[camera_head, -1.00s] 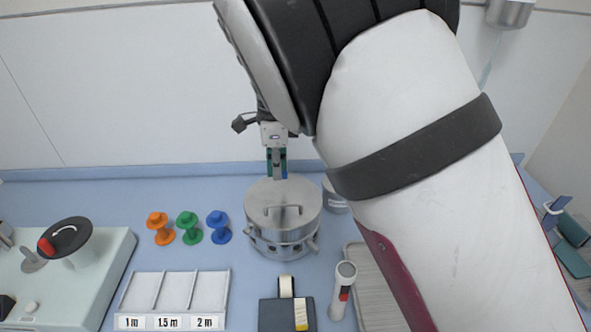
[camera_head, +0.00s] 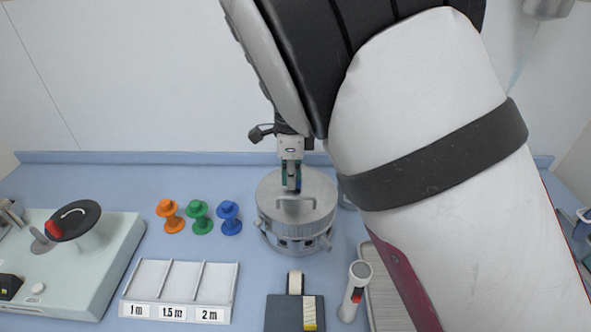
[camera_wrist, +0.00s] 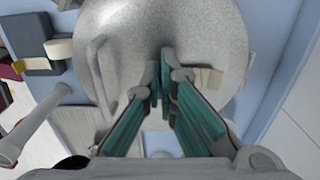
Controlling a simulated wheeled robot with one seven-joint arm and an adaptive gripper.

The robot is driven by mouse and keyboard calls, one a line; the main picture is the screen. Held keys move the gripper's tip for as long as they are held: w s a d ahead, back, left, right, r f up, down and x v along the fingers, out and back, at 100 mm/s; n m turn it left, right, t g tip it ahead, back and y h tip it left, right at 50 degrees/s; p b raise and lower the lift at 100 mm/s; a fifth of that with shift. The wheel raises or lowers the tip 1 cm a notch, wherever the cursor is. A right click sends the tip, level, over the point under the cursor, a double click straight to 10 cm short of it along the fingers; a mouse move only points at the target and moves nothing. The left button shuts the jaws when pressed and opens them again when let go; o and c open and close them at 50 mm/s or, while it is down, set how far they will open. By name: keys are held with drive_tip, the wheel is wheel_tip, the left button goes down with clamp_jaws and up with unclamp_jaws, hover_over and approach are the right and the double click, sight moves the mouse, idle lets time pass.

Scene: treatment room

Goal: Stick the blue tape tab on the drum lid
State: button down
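The metal drum (camera_head: 268,232) stands on the blue counter, its round lid (camera_head: 318,190) on top with a bar handle (camera_head: 296,204). The lid fills much of the wrist view (camera_wrist: 215,30), the handle (camera_wrist: 98,75) left of my fingers. My gripper (camera_head: 291,188) points down at the lid's far part. Its green fingers (camera_wrist: 165,82) converge to a narrow gap. A small tan tab (camera_wrist: 207,80) shows just right of the fingertips, over the lid. I cannot tell whether it is gripped or lies on the lid. A blue patch shows at the fingers in the head view; no separate blue tab is clear.
A tape dispenser (camera_head: 285,311) and a white upright cylinder (camera_head: 355,290) stand in front of the drum. A labelled three-slot tray (camera_head: 180,285) and a machine (camera_head: 105,255) are further left.

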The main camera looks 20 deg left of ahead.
drive_tip(key=c, duration=2.3)
unclamp_jaws()
drive_tip(key=o, duration=0.6)
wheel_tip(320, 180, up, 11)
drive_tip(key=s+d+r+n+y, duration=0.1)
drive_tip(key=d+r+n, duration=0.15)
drive_tip(key=d, duration=0.45)
drive_tip(key=s+d+r+n+y, duration=0.1)
drive_tip(key=d+r, duration=0.3)
drive_tip(key=d, duration=0.2)
drive_tip(key=s+d+r+n+t, duration=0.35)
drive_tip(key=s+d+n, duration=0.35)
drive_tip(key=s+d, duration=0.8)
drive_tip(key=s+d+f+n, duration=0.1)
drive_tip(key=s+d, duration=0.1)
drive_tip(key=s+d+n+t+h, duration=0.1)
drive_tip(key=s+d+n, duration=0.1)
drive_tip(key=s+d+f+n+t+h, duration=0.1)
drive_tip(key=s+d, duration=0.1)
drive_tip(key=shift+s+d+f+n, duration=0.2)
drive_tip(key=shift+f+n, duration=0.1)
drive_tip(key=shift+n, duration=0.05)
